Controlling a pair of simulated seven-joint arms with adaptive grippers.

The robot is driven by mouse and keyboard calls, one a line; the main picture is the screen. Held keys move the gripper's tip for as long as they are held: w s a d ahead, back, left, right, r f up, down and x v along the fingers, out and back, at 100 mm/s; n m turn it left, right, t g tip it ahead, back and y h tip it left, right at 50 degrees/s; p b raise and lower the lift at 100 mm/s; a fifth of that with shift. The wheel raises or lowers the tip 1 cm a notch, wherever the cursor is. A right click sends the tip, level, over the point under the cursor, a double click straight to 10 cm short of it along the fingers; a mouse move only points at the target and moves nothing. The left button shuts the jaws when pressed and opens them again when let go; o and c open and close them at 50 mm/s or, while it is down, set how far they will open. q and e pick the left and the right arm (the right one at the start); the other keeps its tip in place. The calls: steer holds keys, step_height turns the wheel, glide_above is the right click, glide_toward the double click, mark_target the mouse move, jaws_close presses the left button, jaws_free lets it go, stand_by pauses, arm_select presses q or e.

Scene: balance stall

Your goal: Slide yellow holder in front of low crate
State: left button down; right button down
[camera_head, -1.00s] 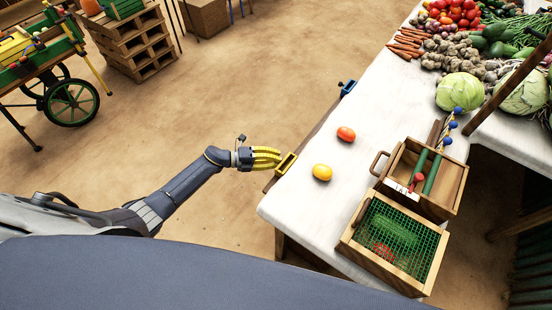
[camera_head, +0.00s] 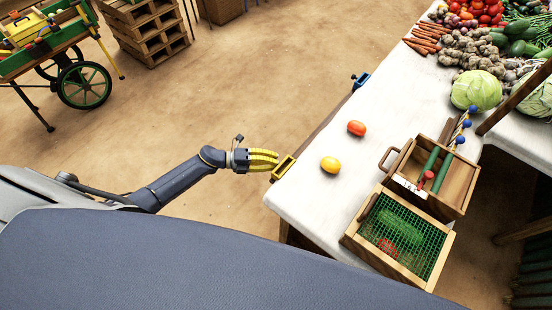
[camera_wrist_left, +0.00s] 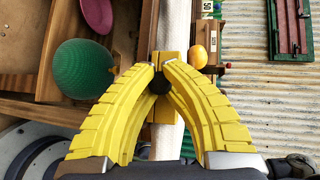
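The yellow holder (camera_head: 284,168) is a small open frame on the near left edge of the white table (camera_head: 310,200). My left gripper (camera_head: 278,161) has yellow fingers that reach to the holder. In the left wrist view the fingertips (camera_wrist_left: 163,67) lie close together over the holder (camera_wrist_left: 168,112), with a dark round part between them. Whether they grip it, I cannot tell. Two wooden crates stand at the table's right side: one with a green mesh top (camera_head: 350,238), and one with a label and dividers (camera_head: 462,208). Which is the low crate is unclear. My right gripper is out of view.
A blue holder (camera_head: 360,80) sits farther along the same edge. Cabbages (camera_head: 477,90) and other vegetables fill the far end. The edge between the holders looks clear.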

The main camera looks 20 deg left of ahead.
arm_select(q)
steer(key=shift+a, duration=0.2)
steer(key=c, duration=1.7)
jaws_free()
steer(key=shift+s, duration=0.15)
steer(key=o, duration=0.5)
steer(key=shift+c, duration=0.2)
steer(key=shift+d, duration=0.1)
steer(key=v, duration=1.2)
